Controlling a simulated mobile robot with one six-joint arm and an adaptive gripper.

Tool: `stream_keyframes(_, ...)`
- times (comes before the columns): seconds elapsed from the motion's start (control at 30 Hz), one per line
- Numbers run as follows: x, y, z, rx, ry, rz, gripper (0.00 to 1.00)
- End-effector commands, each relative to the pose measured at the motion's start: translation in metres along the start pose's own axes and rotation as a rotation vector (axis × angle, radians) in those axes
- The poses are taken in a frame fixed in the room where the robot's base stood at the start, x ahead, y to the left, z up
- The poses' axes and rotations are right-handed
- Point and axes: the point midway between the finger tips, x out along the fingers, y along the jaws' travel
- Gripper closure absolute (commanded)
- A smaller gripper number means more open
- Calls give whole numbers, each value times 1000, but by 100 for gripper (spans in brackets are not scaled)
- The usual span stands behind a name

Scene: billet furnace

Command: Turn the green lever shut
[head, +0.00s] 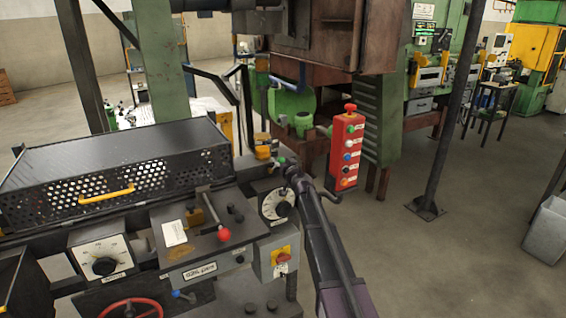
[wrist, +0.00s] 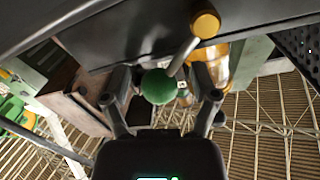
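The green lever shows in the wrist view as a green ball knob (wrist: 158,87) on a short pale rod that runs up and right to a round yellow-orange hub (wrist: 205,23). My gripper (wrist: 162,84) is open, with one finger on each side of the knob and a gap on both sides. In the head view the green knob (head: 281,161) is small, just beyond the end of my arm, near the machine's back right corner. My gripper (head: 288,166) is small and dark there, and its fingers are hard to make out.
A red push-button box (head: 347,150) hangs to the right of my gripper. A perforated black cover (head: 120,172) with a yellow handle is at left. A red-knobbed lever (head: 224,234) and a white dial (head: 277,205) are on the nearby panel. Open floor lies at right.

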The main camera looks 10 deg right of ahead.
Motion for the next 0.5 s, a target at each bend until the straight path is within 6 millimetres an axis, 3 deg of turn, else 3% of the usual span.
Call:
stream_keyframes(0.2, -1, 3, -1, 0, 2, 4, 24)
stream_keyframes(0.43, -5, 1, -3, -15, -9, -1, 92)
stream_keyframes(0.47, -6, 1, -3, -22, -13, -3, 100)
stream_keyframes(0.5, -8, 0, -4, -31, -20, -8, 100)
